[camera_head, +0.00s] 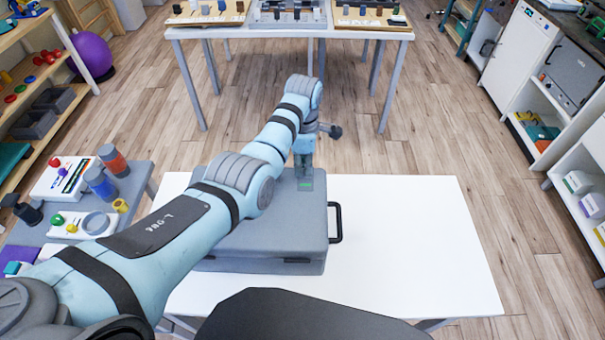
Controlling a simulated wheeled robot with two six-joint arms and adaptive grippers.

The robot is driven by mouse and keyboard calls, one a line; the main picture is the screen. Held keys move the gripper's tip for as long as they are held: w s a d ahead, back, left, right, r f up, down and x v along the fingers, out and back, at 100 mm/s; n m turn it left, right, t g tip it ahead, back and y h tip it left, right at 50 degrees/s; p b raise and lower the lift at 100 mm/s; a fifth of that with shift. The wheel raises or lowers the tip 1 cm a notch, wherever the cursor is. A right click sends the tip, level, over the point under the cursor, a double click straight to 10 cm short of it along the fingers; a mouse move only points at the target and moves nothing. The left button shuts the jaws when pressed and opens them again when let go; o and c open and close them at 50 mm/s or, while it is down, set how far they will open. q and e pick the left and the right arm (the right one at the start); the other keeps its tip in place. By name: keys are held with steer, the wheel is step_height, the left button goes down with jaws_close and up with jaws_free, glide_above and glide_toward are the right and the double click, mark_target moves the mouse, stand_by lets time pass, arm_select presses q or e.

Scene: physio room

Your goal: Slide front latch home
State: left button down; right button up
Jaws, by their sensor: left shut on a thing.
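A closed grey case (275,235) lies on the white table (410,240), with a black handle (336,222) on its right side. A small dark fitting (298,261) shows on its near side. My left arm reaches across the case. My left gripper (304,180) points down at the far part of the lid and is shut on a small part there. The fingers hide most of that part, and I cannot tell its exact shape. A small green mark (306,184) shows at the fingertips. My right gripper is not in view.
The white table is clear right of the case. At left, a grey side table (140,180) holds bottles, a roll of tape and small boxes. A far table (290,32) bears trays. Shelves stand at both sides, with open wooden floor between.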

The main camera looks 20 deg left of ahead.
arm_select(q)
steer(key=c, duration=1.7)
jaws_free()
steer(key=shift+w+f, duration=0.1)
steer(key=shift+w, duration=0.1)
steer(key=shift+s+r, duration=0.1)
steer(key=shift+r, duration=0.4)
step_height(320, 180, up, 7)
steer(key=shift+f, duration=0.2)
steer(key=shift+f, duration=0.1)
